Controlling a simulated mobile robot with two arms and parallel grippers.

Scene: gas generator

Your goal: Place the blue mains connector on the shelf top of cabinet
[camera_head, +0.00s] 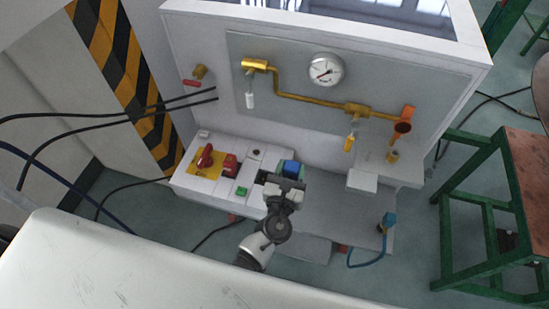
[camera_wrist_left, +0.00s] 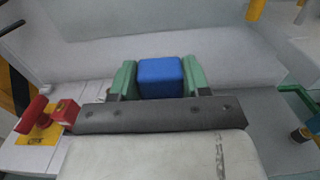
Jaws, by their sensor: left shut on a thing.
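The blue mains connector (camera_head: 291,168) is held in my left gripper (camera_head: 286,181), just above or at the white control panel's right end, in front of the cabinet's face. In the left wrist view the blue connector (camera_wrist_left: 160,77) sits between the two green fingers of my left gripper (camera_wrist_left: 158,80), which are shut on it. The cabinet (camera_head: 190,50) is a large white box with a grey front panel. A grey shelf surface (camera_head: 335,205) runs to the right of the control panel. Whether the connector touches anything below it I cannot tell. My right gripper is not in view.
A red switch (camera_head: 206,156) on a yellow plate and a green button (camera_head: 241,191) are on the control panel. Brass pipes and a gauge (camera_head: 326,69) project from the cabinet. Another blue fitting (camera_head: 389,219) with a hose is at right. A green-framed table (camera_head: 510,190) stands far right.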

